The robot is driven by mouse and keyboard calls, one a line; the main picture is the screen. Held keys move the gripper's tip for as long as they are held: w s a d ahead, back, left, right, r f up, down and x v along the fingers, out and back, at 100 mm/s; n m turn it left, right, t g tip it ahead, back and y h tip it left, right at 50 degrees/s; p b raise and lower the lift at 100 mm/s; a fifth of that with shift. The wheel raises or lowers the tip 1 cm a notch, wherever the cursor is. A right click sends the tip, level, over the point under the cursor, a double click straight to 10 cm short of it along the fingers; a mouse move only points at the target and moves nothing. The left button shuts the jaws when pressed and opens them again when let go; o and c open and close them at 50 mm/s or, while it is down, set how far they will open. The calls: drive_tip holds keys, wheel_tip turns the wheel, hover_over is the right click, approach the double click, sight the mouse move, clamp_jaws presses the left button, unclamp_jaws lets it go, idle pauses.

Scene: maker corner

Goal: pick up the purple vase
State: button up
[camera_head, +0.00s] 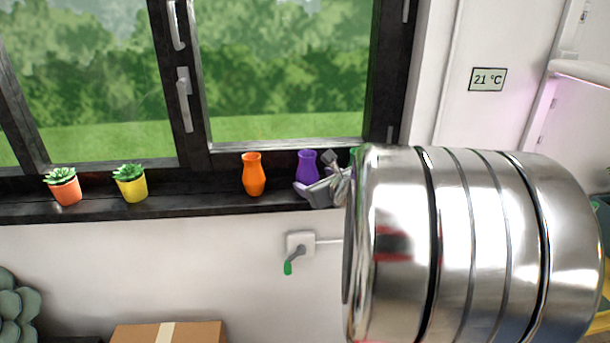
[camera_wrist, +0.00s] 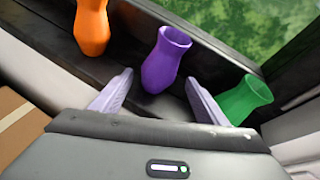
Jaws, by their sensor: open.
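The purple vase (camera_head: 307,165) stands upright on the dark window sill, to the right of the orange vase (camera_head: 253,175). In the wrist view the purple vase (camera_wrist: 164,62) is just beyond and between the two fingertips of my gripper (camera_wrist: 158,92). My gripper is open, with nothing held. In the head view my gripper (camera_head: 318,188) is at the sill, in front of the purple vase, and hides its lower part. Whether a finger touches the vase cannot be told.
A green vase (camera_wrist: 245,98) stands close on the right, near my right finger. The orange vase (camera_wrist: 91,28) is on the left. Two potted succulents, orange (camera_head: 66,190) and yellow (camera_head: 132,187), stand further left on the sill (camera_head: 205,205). The window is behind.

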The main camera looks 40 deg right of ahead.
sight(312, 180)
drive_tip(key=shift+w+f, duration=0.1)
drive_tip(key=shift+x, duration=2.45)
drive_tip(key=shift+c, duration=0.6)
drive_tip(key=c, duration=1)
